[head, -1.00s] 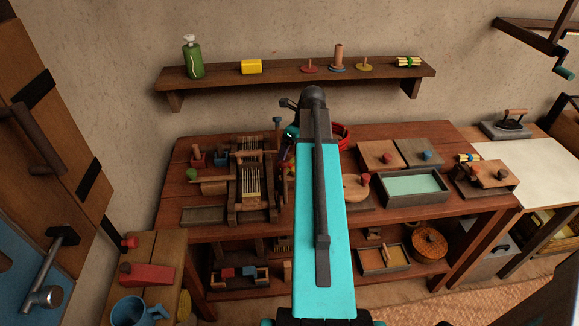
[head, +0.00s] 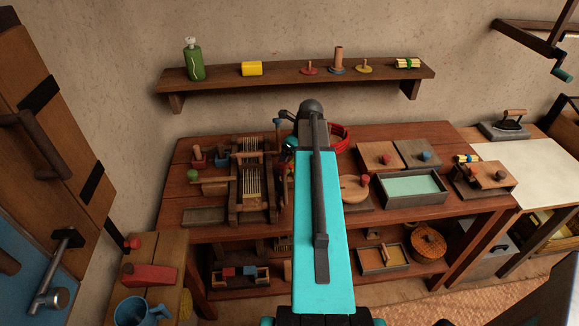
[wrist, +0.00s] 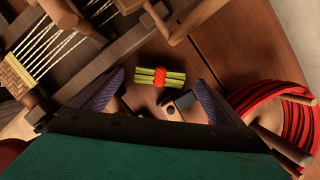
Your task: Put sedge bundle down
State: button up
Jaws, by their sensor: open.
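A small bundle of green-yellow stalks with an orange-red tie (wrist: 160,77) lies on the wooden bench top in the wrist view. My gripper (wrist: 162,90) is open, with its two dark fingers spread to the left and right of the bundle. The bundle lies just ahead of the fingers, with gaps at both ends and no visible contact. In the head view my arm hides this bundle and most of the gripper. Similar bundles sit on the wall shelf (head: 408,63) and, with a blue tie, at the bench's right (head: 466,158).
A wooden loom frame (head: 250,185) stands left of the gripper. A red coil (wrist: 275,120) on pegs is close on the right. A tray with a pale green inside (head: 412,203) and lidded boxes (head: 380,155) occupy the right half of the bench (head: 330,225).

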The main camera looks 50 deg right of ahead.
jog(key=shift+x, duration=0.9)
jog(key=c, duration=1.2)
jog(key=shift+c, duration=0.2)
jog(key=shift+r, duration=0.2)
notch_tip(320, 180, up, 10)
jog(key=b, duration=0.2)
jog(key=shift+f, duration=0.15)
